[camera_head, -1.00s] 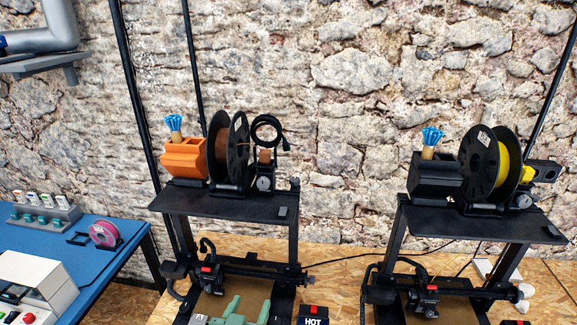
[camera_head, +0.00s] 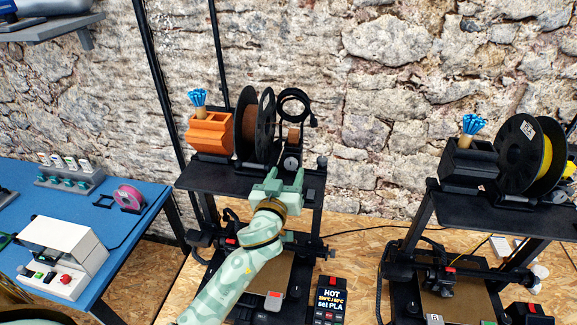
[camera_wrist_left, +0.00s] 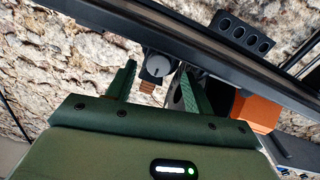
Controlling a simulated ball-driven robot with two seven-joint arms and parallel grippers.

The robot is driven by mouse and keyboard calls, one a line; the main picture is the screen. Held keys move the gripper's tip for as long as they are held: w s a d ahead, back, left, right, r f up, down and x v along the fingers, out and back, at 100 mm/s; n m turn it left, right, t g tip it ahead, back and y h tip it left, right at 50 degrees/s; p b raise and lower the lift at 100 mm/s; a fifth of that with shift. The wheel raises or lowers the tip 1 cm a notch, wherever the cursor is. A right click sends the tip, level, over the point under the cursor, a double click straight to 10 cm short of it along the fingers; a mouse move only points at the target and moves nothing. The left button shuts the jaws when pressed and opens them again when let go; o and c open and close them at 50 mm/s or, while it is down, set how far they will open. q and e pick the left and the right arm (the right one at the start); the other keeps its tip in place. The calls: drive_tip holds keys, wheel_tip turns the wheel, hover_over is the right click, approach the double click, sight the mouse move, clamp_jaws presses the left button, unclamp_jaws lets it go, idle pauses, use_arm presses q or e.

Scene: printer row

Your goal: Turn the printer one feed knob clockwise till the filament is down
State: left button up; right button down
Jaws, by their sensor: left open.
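Printer one is the left black frame, with a brown filament spool (camera_head: 251,125) on its top shelf (camera_head: 225,179). Its small grey round feed knob (camera_head: 291,162) is right of the spool, under a black cable coil. My left gripper (camera_head: 279,180) is open and empty, just below and in front of the knob, fingers pointing up toward it. In the left wrist view the knob (camera_wrist_left: 158,64) appears between the two green fingertips, with a brown piece below it. I cannot tell whether the fingers reach around it; no contact shows. My right gripper is not in view.
A display (camera_head: 330,300) reading HOT and set PLA stands at printer one's front right. An orange holder (camera_head: 209,135) sits left of the spool. A second printer with a yellow spool (camera_head: 545,160) stands right. A blue table (camera_head: 130,222) is left.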

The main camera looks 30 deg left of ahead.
sight(291, 163)
use_arm(q)
drive_tip(key=shift+w+a, duration=0.1)
drive_tip(key=shift+w, duration=0.9)
drive_tip(key=shift+w+a, duration=0.15)
drive_tip(key=shift+w, duration=0.15)
drive_tip(key=shift+s, duration=0.1)
drive_tip(key=c, duration=1)
drive_tip(key=m+p, duration=0.1)
drive_tip(key=m, duration=0.4)
drive_tip(key=shift+m, duration=0.3)
drive_tip(key=o, duration=1)
